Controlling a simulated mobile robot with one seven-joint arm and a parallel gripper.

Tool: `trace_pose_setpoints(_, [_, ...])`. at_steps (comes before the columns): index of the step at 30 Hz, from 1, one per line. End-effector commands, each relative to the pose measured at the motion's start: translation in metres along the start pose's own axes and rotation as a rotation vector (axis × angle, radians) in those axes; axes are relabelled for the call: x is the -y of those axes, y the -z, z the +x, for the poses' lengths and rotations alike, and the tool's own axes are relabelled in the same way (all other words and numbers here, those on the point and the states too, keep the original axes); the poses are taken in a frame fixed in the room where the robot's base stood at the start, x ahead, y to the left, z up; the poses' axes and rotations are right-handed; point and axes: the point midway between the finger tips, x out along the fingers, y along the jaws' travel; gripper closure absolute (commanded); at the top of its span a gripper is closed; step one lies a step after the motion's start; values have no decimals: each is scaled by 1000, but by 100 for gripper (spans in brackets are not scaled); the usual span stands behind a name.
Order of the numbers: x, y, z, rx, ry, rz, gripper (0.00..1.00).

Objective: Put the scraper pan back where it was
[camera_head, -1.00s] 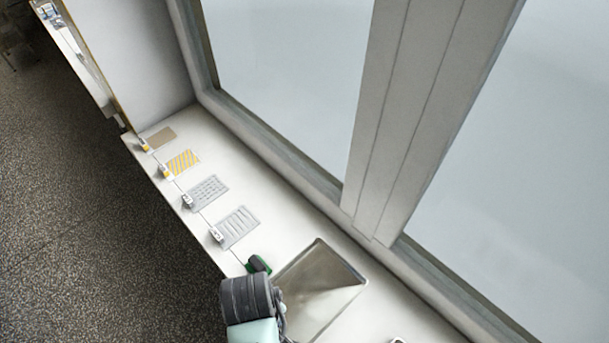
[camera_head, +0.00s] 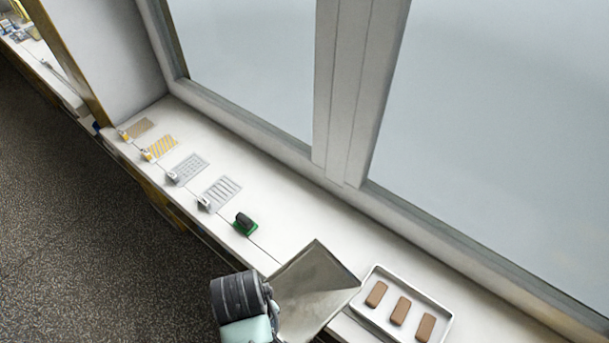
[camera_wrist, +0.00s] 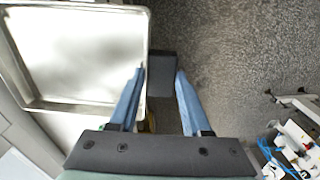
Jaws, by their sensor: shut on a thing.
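The scraper pan (camera_head: 315,285) is a shallow, shiny metal pan. In the head view it is at the bottom middle, in front of the white bench's near part and hiding some of it. The wrist view shows its bright inside and raised rim (camera_wrist: 75,55) at left. My gripper (camera_wrist: 161,72) has its two blue fingers on either side of a dark block (camera_wrist: 162,85) at the pan's edge, seemingly its handle, and is shut on it. In the head view my wrist hides the grip. I cannot tell how high the pan is above the bench.
A green block with a dark grip (camera_head: 245,224) stands on the white bench (camera_head: 285,222), left of the pan. A white tray (camera_head: 440,307) with brown bars lies to the right. Several patterned sheets (camera_head: 219,193) with small stands line the bench. A window frame (camera_head: 345,95) rises behind.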

Motion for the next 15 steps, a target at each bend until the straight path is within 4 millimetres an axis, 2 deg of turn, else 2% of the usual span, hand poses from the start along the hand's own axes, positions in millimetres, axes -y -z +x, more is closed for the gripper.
trace_pose_setpoints(6, [-40,4,4,-5,-3,269,100])
trace_pose_setpoints(12, [-83,0,5,-5,-2,572,100])
trace_pose_setpoints(15, [-99,-3,4,-4,-1,683,100])
